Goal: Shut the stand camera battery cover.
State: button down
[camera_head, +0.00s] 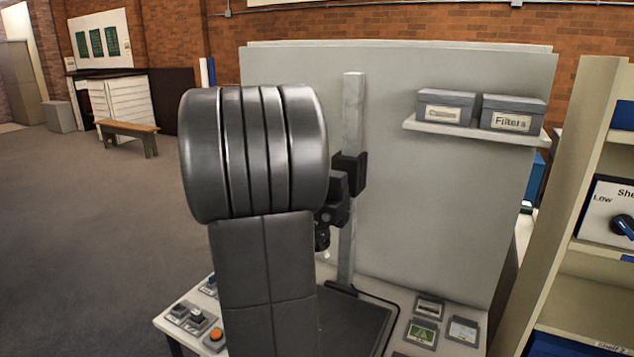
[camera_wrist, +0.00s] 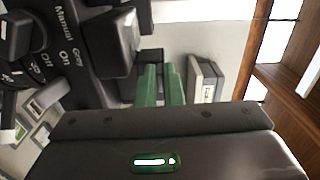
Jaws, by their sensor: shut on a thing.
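The stand camera (camera_head: 335,205) is a black body on a pale upright column in the head view, partly hidden behind my arm. In the wrist view, the camera (camera_wrist: 65,55) fills the upper left, with dials and white lettering. My gripper (camera_wrist: 163,70) shows there as two green fingers close together at the camera's right side. They are shut on a small dark part at their tips, apparently the battery cover (camera_wrist: 150,55). The cover's hinge and how far it stands open are hidden. The head view does not show the fingers.
A grey back panel (camera_head: 440,210) stands behind the column. Its shelf (camera_head: 475,130) holds two grey boxes. Framed cards (camera_head: 422,334) and a button box (camera_head: 215,340) lie on the table around the dark base board (camera_head: 355,325). A tall shelf unit (camera_head: 560,210) stands close on the right.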

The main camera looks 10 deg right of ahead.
jog(key=c, duration=1.6)
grip_release()
jog(key=shift+o, duration=0.2)
jog(key=b+v, duration=0.2)
jog(key=v, duration=1.1)
jog(key=shift+s+a, duration=0.25)
jog(key=shift+s, duration=0.1)
jog(key=p+x, duration=0.2)
jog(key=x, duration=1.2)
jog(key=shift+s, duration=0.1)
